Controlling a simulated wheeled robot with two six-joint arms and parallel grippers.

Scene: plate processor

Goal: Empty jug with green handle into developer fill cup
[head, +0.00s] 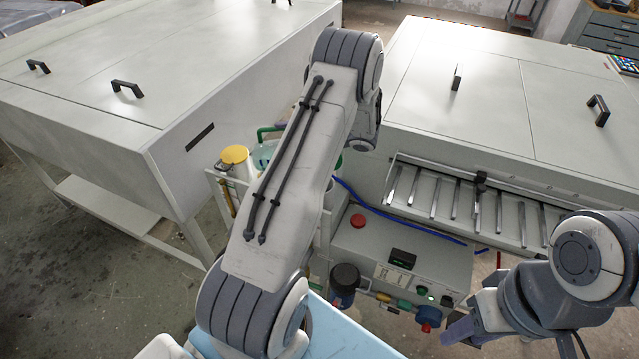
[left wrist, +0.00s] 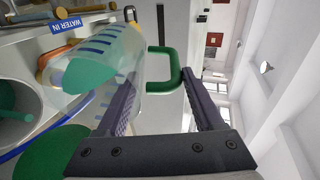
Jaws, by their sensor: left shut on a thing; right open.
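The clear jug (left wrist: 100,62) with blue marks and its green handle (left wrist: 172,58) fill the upper left of the left wrist view. My left gripper (left wrist: 160,80) is shut on the green handle. A green patch shows in or through the jug wall; I cannot tell whether it is liquid. In the head view my left arm hides the left gripper; part of a clear vessel (head: 264,153) with green shows beside the arm. A grey round opening (left wrist: 12,118) with green inside lies below the jug; I cannot tell if it is the developer fill cup. My right gripper (head: 462,330) is open and empty.
A yellow-topped container (head: 235,155) stands on the rack between the two large white machines. A control box (head: 400,255) with a red button and a blue hose (head: 400,212) are near my arms.

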